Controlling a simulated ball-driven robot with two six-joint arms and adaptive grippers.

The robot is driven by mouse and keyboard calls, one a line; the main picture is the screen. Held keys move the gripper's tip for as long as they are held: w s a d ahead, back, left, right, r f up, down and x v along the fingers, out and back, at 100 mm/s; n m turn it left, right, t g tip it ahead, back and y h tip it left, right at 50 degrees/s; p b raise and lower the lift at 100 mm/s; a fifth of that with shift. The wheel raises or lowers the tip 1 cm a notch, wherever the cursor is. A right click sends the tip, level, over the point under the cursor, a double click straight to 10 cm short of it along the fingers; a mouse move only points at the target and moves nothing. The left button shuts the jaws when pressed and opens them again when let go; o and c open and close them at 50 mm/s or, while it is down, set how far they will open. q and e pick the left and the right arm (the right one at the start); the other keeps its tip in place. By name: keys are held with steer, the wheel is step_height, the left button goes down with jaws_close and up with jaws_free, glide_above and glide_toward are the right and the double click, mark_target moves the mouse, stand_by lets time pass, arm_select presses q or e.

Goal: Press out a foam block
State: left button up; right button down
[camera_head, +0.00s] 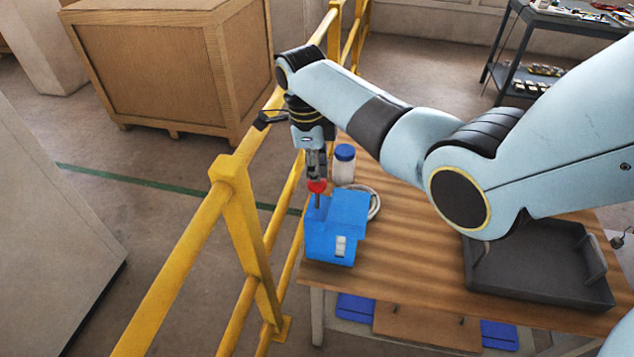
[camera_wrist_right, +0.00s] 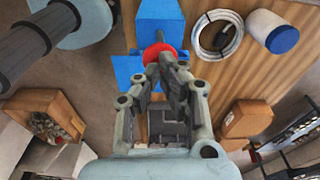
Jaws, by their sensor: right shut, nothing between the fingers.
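A blue press device (camera_head: 350,212) stands at the left edge of the wooden table (camera_head: 400,235); it also shows in the wrist view (camera_wrist_right: 160,14). A red ball-shaped knob (camera_head: 317,187) sits on a thin dark rod at its left side. My right gripper (camera_head: 316,176) points down right above the knob, with its fingers shut and empty. In the wrist view the fingertips (camera_wrist_right: 168,68) are close against the red knob (camera_wrist_right: 158,52); touching is hard to tell. A small pale part (camera_head: 340,246) shows on the device's front. I cannot pick out a foam block. My left gripper is not in view.
A white jar with a blue lid (camera_head: 344,160) and a pale coil (camera_head: 374,204) stand behind the device. A dark tray (camera_head: 540,270) lies at the table's right. A yellow railing (camera_head: 235,190) runs close along the left side. The table's middle is clear.

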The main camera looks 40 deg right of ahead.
stand_by(0.3)
step_height(320, 180, down, 6)
steer(key=b, duration=0.3)
steer(key=shift+f+b, duration=0.2)
steer(key=shift+b, duration=0.2)
steer(key=shift+r, duration=0.2)
steer(key=shift+w+a, duration=0.1)
steer(key=shift+w+a+r, duration=0.25)
steer(key=shift+w+a, duration=0.25)
steer(key=shift+w+a+r, duration=0.25)
steer(key=shift+w+a, duration=0.2)
steer(key=shift+a, duration=0.05)
glide_toward(316, 190)
steer(key=w, duration=0.2)
steer(key=w+a, duration=0.1)
steer(key=w, duration=0.1)
steer(key=shift+a+r, duration=0.1)
steer(key=shift+r, duration=0.3)
